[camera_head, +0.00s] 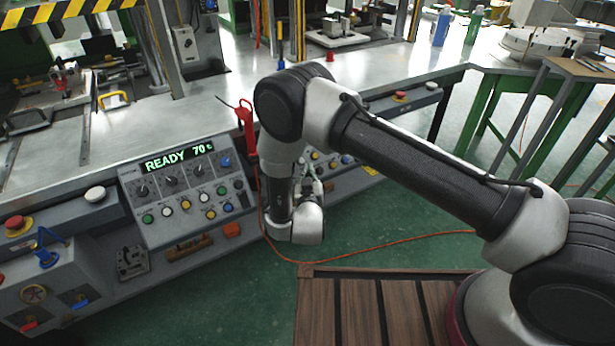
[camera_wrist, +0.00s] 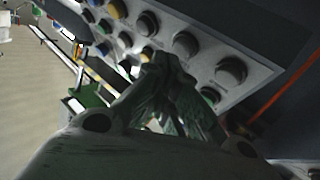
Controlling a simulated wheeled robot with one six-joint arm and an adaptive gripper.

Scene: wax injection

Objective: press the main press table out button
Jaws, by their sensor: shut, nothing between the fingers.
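My gripper (camera_wrist: 165,62) is shut and empty in the wrist view, its fingertips together in front of a grey control panel (camera_wrist: 205,70) with several round buttons and knobs. In the head view my arm hides most of my gripper (camera_head: 312,184), which hangs by the panel at the bench front. A yellow button (camera_head: 315,155) and a blue button (camera_head: 347,159) show there. Labels are unreadable, so I cannot tell which is the table out button.
A left panel (camera_head: 160,232) has a green "READY 70" display (camera_head: 178,157) and several coloured buttons. Red mushroom buttons (camera_head: 15,223) (camera_head: 400,96) sit on the bench edge. A red tool (camera_head: 246,130) stands beside my arm. An orange cable (camera_head: 400,242) crosses the green floor.

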